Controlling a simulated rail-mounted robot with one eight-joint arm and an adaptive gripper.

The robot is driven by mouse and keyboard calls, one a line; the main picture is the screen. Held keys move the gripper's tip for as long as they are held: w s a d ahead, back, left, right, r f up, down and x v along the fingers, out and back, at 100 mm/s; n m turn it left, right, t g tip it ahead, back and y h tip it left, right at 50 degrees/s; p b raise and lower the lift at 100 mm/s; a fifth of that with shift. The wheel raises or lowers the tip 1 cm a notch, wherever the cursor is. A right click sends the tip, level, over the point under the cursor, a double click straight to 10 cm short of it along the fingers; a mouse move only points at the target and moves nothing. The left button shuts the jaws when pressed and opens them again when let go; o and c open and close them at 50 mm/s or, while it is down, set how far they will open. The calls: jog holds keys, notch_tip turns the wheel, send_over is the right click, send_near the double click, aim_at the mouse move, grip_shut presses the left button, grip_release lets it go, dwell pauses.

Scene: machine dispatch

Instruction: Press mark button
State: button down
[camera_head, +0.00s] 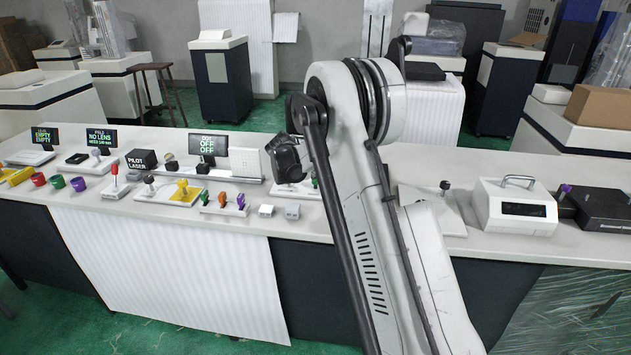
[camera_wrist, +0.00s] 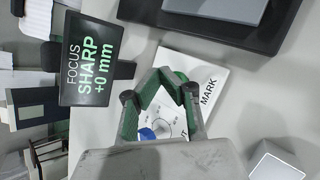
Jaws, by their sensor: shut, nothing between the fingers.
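A white panel (camera_wrist: 212,72) lettered MARK lies under my gripper (camera_wrist: 164,73) in the wrist view. My gripper's green fingers are shut and empty, with their tips together over the panel. A round green part (camera_wrist: 181,75), which looks like the mark button, shows just beside the tips, partly hidden by a finger. I cannot tell whether the tips touch it. A blue knob (camera_wrist: 147,134) with a dial shows between the finger links. In the head view my gripper (camera_head: 288,168) hangs low over a white panel (camera_head: 290,191), mostly hidden by my arm.
A screen (camera_wrist: 90,62) reading FOCUS SHARP +0 mm stands left in the wrist view. A black tray (camera_wrist: 283,38) lies above the panel and a white block (camera_wrist: 276,164) below right. In the head view, a white box (camera_head: 514,207) stands right of my arm.

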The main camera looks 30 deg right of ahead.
aim_at(315, 180)
jog(key=shift+f, duration=0.1)
jog(key=shift+f+b, duration=0.35)
jog(key=shift+b, duration=0.15)
jog(key=shift+f+b, duration=0.45)
jog(key=shift+f, duration=0.1)
dwell(0.9)
jog(key=shift+r, duration=0.1)
dwell(0.3)
jog(key=shift+r+p, duration=0.3)
jog(key=shift+r, duration=0.6)
jog(key=shift+r+p, duration=0.9)
jog(key=shift+r, duration=1.6)
